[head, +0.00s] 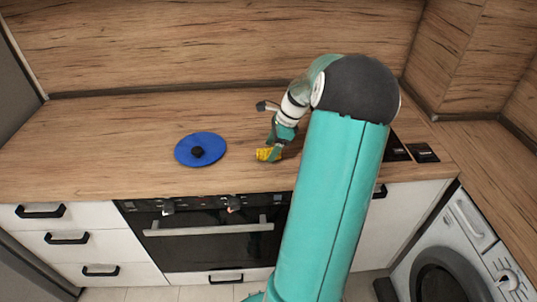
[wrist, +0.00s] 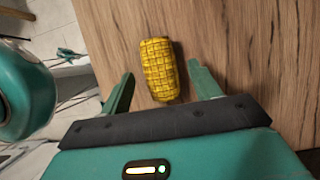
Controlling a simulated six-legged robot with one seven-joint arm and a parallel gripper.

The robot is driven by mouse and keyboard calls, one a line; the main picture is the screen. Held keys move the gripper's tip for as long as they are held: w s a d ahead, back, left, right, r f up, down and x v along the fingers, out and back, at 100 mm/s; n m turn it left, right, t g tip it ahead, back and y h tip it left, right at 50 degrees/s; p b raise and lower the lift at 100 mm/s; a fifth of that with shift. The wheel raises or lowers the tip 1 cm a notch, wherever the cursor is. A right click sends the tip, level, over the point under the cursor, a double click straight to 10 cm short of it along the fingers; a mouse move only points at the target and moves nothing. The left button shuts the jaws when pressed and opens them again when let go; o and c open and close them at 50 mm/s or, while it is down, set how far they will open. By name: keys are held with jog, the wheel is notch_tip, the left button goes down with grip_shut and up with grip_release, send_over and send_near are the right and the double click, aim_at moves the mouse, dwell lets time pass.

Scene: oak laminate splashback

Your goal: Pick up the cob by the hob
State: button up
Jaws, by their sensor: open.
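The yellow cob (wrist: 160,70) lies on the wooden worktop. In the wrist view it sits ahead of and between the two spread fingers of my gripper (wrist: 162,88), its near end level with the fingertips. My gripper is open and holds nothing. The hob is mostly hidden behind my arm; a dark edge of it (head: 396,150) shows at the right.
The worktop (head: 110,150) is clear further left. The wooden splashback (head: 200,45) rises behind. A dark oven (head: 205,235) is below the front edge.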

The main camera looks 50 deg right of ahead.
jog(key=shift+x, duration=0.75)
jog(key=c, duration=1.1)
jog(key=shift+r, duration=0.1)
